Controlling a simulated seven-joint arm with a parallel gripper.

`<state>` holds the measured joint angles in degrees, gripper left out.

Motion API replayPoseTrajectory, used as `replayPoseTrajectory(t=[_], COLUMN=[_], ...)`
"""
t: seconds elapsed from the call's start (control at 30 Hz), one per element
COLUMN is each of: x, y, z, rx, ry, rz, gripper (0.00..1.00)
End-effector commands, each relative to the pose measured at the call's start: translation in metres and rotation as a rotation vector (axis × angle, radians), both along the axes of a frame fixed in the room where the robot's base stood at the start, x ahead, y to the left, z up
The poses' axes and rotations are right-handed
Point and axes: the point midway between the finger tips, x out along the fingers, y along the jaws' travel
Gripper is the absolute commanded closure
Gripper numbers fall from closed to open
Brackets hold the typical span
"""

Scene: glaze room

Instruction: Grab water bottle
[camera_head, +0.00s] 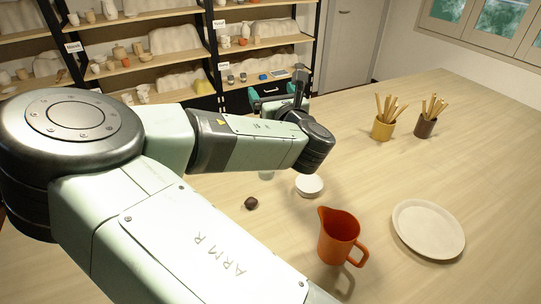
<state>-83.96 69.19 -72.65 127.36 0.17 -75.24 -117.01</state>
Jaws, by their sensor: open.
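No water bottle can be clearly made out in the head view. A small pale, see-through object (266,175) shows just below my arm. Its upper part is hidden by the arm, so I cannot tell whether it is a bottle or a glass. My gripper (299,88) is at the far end of the arm, beyond the dark wrist joint and above the table's far edge. It is open, and nothing shows in it. Its fingers are small and dark against the shelves.
An orange pitcher (338,240), a white plate (428,230), a white bowl (309,187) and a small dark round thing (251,203) are on the table (480,150). Yellow (382,130) and brown (426,128) cups of sticks stand farther back. Pottery shelves (165,60) stand behind.

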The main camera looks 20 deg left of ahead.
Motion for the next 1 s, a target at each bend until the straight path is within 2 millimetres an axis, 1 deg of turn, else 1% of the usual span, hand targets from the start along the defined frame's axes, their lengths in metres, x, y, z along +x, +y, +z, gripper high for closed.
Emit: replayPoseTrajectory(t=[0.03, 0.07, 0.1, 0.17, 0.2, 0.27, 0.3, 0.4, 0.43, 0.5, 0.6, 0.83, 1.0], x=[0.0, 0.001, 0.0, 0.0, 0.0, 0.0, 0.0, 0.0, 0.0, 0.0, 0.005, 0.034, 0.046], y=[-0.001, -0.002, -0.001, -0.002, -0.003, -0.003, -0.003, -0.002, -0.002, -0.001, 0.002, 0.023, 0.032], z=[-0.029, -0.046, -0.07, -0.112, -0.142, -0.187, -0.213, -0.263, -0.274, -0.289, -0.299, -0.299, -0.299], rx=[-0.01, -0.01, -0.01, -0.01, -0.009, -0.006, -0.003, 0.001, 0.0, 0.001, 0.004, 0.004, 0.003], ry=[0.007, 0.008, 0.01, 0.011, 0.012, 0.01, 0.01, 0.006, 0.005, 0.002, 0.0, 0.001, 0.001], rz=[-0.001, -0.002, 0.0, 0.0, -0.001, -0.001, 0.0, 0.0, -0.001, 0.0, -0.001, -0.001, 0.0], gripper=[0.09, 0.09, 0.09, 0.09, 0.09, 0.09, 0.09, 0.09, 0.09, 0.09, 0.09, 0.09, 0.09])
